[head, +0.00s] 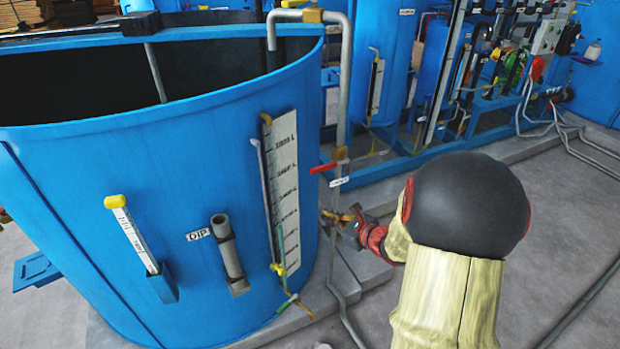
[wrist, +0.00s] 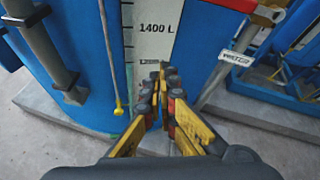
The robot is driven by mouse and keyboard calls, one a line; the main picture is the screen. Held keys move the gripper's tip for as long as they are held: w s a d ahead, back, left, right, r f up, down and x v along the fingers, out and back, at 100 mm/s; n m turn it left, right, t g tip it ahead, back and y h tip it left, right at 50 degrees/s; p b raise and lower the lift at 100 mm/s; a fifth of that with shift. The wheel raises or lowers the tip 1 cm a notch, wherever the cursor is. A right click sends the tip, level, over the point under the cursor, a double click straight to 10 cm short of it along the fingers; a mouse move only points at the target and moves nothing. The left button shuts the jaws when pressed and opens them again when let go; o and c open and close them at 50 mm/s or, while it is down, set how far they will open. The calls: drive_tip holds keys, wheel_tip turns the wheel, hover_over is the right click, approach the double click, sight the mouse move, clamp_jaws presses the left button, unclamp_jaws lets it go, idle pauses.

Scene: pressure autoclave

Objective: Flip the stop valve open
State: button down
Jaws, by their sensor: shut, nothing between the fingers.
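A valve with a red lever handle (head: 323,168) sits on the grey vertical pipe at the right of the large blue tank. I take it as the stop valve. Its handle points left, crosswise to the pipe, toward the tank wall. In the wrist view the red handle (wrist: 258,11) shows at the top right, cut by the frame edge. My gripper (head: 338,216) is below the handle, close to the pipe, and apart from the handle. In the wrist view my gripper's fingertips (wrist: 163,70) are together and empty, in front of the tank's scale.
The open blue tank (head: 75,215) carries a white level scale (head: 284,190) and a grey tube holder (head: 230,255). A white label (head: 340,182) hangs on the pipe below the valve. More pipework stands behind. The grey floor (head: 565,215) is open at right.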

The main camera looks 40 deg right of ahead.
sight(329, 166)
drive_tip(key=w+d+r+m+h, duration=0.2)
drive_tip(key=d+m, duration=0.2)
drive_tip(key=d, duration=0.1)
drive_tip(key=shift+r+t+h, duration=0.25)
drive_tip(key=shift+t+h, duration=0.15)
drive_tip(key=shift+w, duration=0.1)
drive_tip(key=b+x, duration=0.3)
drive_tip(key=x, duration=0.6)
drive_tip(key=r, duration=0.3)
drive_tip(key=shift+w+d+r, duration=0.1)
drive_tip(key=shift+w+r, duration=0.3)
drive_tip(key=shift+r, duration=0.1)
drive_tip(key=shift+r+m+p, duration=0.3)
drive_tip(key=shift+m+p, duration=0.2)
drive_tip(key=shift+p, duration=0.1)
